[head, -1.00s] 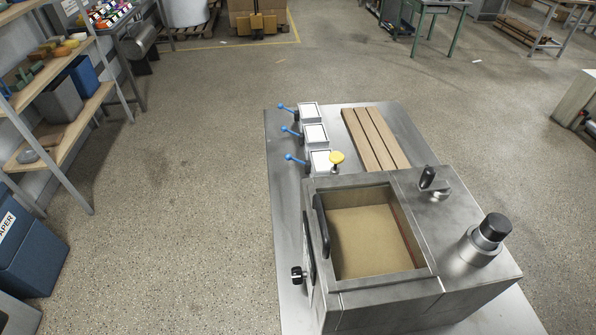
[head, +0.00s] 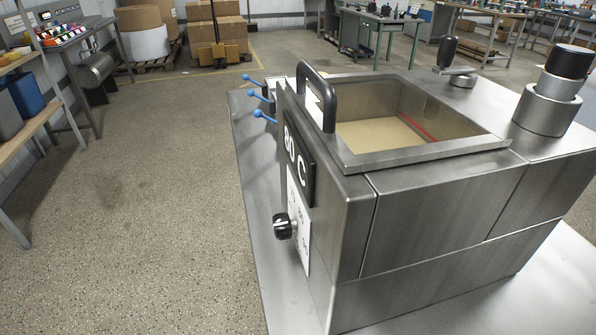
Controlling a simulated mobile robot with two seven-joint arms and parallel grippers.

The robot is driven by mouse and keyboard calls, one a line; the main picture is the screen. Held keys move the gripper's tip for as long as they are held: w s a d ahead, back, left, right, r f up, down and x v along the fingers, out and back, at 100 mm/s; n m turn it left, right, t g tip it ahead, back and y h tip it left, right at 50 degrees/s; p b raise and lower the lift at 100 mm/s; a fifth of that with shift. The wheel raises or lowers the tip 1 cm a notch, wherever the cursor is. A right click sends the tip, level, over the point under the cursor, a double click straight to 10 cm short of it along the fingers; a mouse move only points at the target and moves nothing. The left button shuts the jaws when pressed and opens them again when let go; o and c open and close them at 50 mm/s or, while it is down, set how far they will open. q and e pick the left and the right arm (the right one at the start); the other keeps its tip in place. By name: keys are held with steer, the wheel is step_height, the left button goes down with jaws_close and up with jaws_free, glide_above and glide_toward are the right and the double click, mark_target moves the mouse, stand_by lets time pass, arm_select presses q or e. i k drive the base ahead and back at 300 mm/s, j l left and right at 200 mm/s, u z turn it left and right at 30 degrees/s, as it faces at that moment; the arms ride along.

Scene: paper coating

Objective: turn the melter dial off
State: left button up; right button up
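The melter (head: 440,215) is a steel box with an open top basin in the head view, standing on a metal table. Its dial (head: 284,226) is a black knob on the left-facing side, mounted on a white marked plate (head: 299,222). I cannot read which mark the dial points at. A black display (head: 298,160) above it reads 80 C. A black bar handle (head: 317,95) stands at the basin's near-left rim. Neither of my grippers is in view.
Blue-knobbed levers (head: 258,97) stick out left behind the melter. A black-topped cylinder (head: 551,92) and a black-handled crank (head: 450,55) stand on its top. The floor (head: 150,230) left of the table (head: 262,250) is clear. Shelves (head: 25,130) stand at far left.

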mark_target(283, 226)
steer(key=j, duration=0.2)
steer(key=i+j+z, duration=0.55)
steer(key=j+z, duration=0.25)
steer(key=j, duration=0.2)
steer(key=i+j+z, duration=0.15)
steer(key=j+z, duration=0.25)
steer(key=j, duration=0.15)
steer(key=j+z, duration=0.45)
steer(key=j, duration=0.2)
steer(key=j+z, duration=0.4)
steer(key=j, duration=0.25)
